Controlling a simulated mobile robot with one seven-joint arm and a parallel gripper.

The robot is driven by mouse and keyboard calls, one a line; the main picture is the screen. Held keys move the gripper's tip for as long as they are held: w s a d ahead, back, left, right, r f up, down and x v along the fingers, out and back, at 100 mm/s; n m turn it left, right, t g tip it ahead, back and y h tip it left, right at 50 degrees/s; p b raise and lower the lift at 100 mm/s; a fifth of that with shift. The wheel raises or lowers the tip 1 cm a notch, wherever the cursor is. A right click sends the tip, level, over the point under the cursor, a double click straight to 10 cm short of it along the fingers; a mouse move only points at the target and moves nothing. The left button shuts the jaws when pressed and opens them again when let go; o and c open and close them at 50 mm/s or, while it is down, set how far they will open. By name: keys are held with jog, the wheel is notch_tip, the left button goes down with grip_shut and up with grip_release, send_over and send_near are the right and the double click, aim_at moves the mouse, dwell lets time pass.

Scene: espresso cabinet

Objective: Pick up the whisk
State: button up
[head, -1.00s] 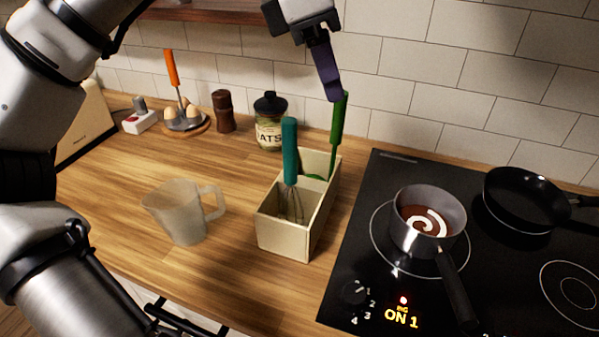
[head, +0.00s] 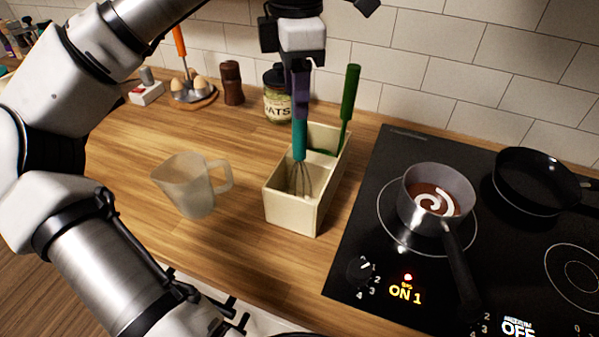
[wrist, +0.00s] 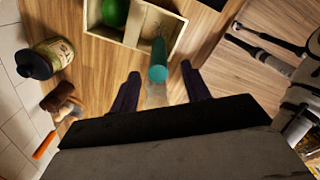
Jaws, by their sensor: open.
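The whisk has a teal handle (head: 300,140) and stands upright in the front compartment of a cream wooden box (head: 290,214), wires down. My gripper (head: 300,112) points down at the top of the handle, its purple fingers hiding the handle's upper end in the head view. In the wrist view the fingers of my gripper (wrist: 160,71) are apart, and the teal handle (wrist: 158,62) shows between and just beyond their tips. I cannot tell whether either finger touches it.
A green-handled utensil (head: 349,95) stands in the box's rear compartment. A translucent jug (head: 187,187) is left of the box; an oats jar (head: 277,100) is behind. Right is a hob with a saucepan (head: 424,210) and frying pan (head: 540,182), reading ON 1.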

jog(key=p, duration=0.2)
send_over(299, 160)
jog(key=w, duration=0.1)
jog(key=shift+w+f, duration=0.1)
jog(key=shift+f, duration=2.5)
grip_shut()
